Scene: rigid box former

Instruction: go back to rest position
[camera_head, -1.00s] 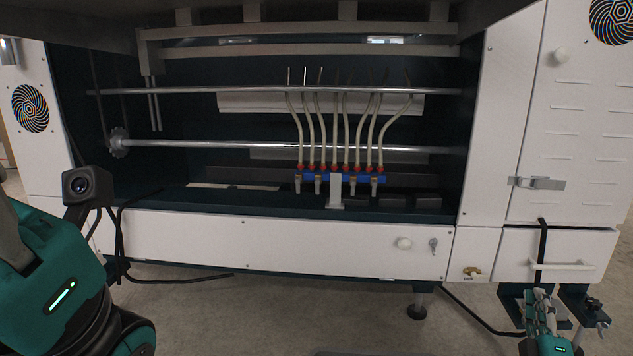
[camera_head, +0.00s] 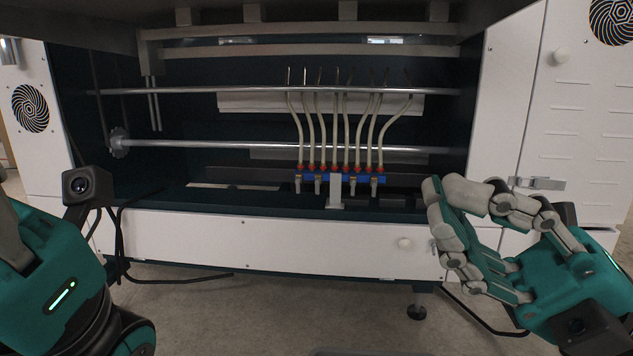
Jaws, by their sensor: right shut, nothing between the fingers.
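My right gripper (camera_head: 446,222) is raised at the lower right, in front of the machine's lower white panel and right-hand cabinet. Its grey fingers point left, are shut, and hold nothing. The gripper and its teal wrist hide the drawer handle and part of the cabinet's lower front. My left arm (camera_head: 50,270) shows at the lower left with a small black camera on it. The left fingers are not in view.
The box former has a row of pale hoses on a blue manifold (camera_head: 310,178) and two metal rods (camera_head: 200,143). A dark overhang crosses the top. Black cables lie on the grey floor.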

